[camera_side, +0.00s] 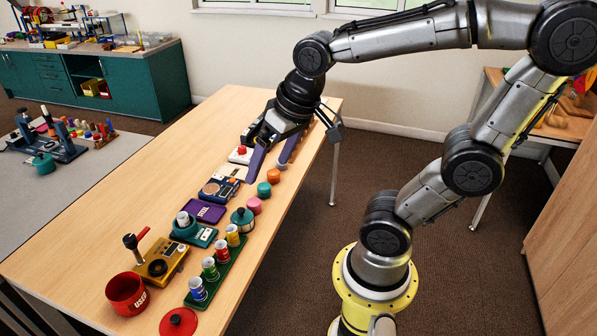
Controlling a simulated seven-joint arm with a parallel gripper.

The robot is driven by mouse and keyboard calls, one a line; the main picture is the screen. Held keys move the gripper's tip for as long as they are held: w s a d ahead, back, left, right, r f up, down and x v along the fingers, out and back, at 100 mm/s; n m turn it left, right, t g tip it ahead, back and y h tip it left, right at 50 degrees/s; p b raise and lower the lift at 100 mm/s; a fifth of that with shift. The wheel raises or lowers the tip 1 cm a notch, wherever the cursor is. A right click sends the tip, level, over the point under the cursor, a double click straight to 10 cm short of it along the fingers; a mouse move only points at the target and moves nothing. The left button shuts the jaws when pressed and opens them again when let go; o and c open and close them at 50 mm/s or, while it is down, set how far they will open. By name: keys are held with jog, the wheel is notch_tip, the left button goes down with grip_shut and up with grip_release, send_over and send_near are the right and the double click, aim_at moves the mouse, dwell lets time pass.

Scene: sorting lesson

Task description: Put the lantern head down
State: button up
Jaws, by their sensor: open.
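My gripper (268,167) is open above the far part of the wooden table, with its two purple fingers apart and pointing down. I see nothing held between them. No part is plainly marked as the lantern head. A teal rounded piece with a dark top (242,217), possibly the lantern head, stands beside the green rack, nearer the camera than my gripper. A teal base with a white cylinder (185,221) stands to its left; I cannot tell whether it belongs to the lantern.
The wooden table (120,215) also holds a green rack (221,270) of canisters, red bowl (127,294), red lid (178,322), yellow joystick box (160,262), purple tray (205,212), blue device (219,189), red-button box (241,154) and several coloured pucks (264,189). Its left side is bare.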

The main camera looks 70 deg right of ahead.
jog(key=s+a+n+t, duration=0.1)
jog(key=s+n, duration=0.2)
jog(key=s, duration=0.3)
jog(key=shift+a+n, duration=0.4)
